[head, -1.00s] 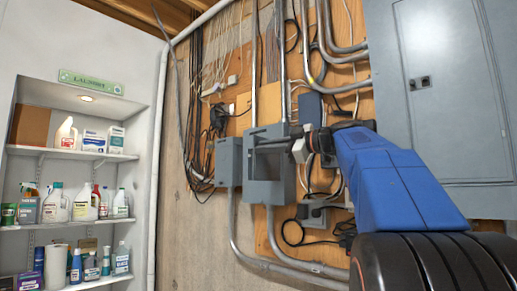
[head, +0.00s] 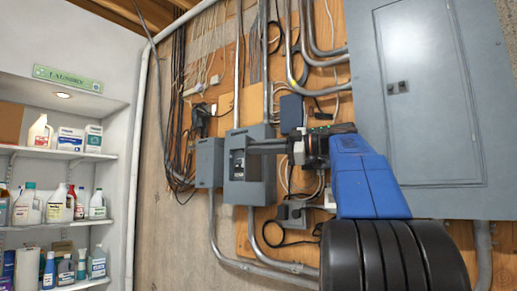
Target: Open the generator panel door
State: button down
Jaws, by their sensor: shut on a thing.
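A small grey electrical box (head: 236,192), which I take as the generator panel, is on the plywood wall in the middle of the head view. Dark switch-like parts (head: 238,160) show in its front, left of my gripper. My gripper (head: 254,148) reaches in from the right with its dark fingers across the upper front of this box. The fingers look closed together on a part of the box front, likely the door or its edge. The fingers and the wrist hide the held part. How far the door stands open is hard to tell.
A narrower grey box (head: 208,163) stands close on the left. A large grey panel (head: 430,100) fills the right. Conduits (head: 262,262) and loose cables (head: 180,110) surround the boxes. Shelves with bottles (head: 62,158) stand at the far left.

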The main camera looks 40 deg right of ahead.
jog(key=shift+f, duration=0.1)
jog(key=c, duration=1.8)
grip_release()
jog(key=shift+o, duration=0.2)
notch_tip(320, 180, up, 10)
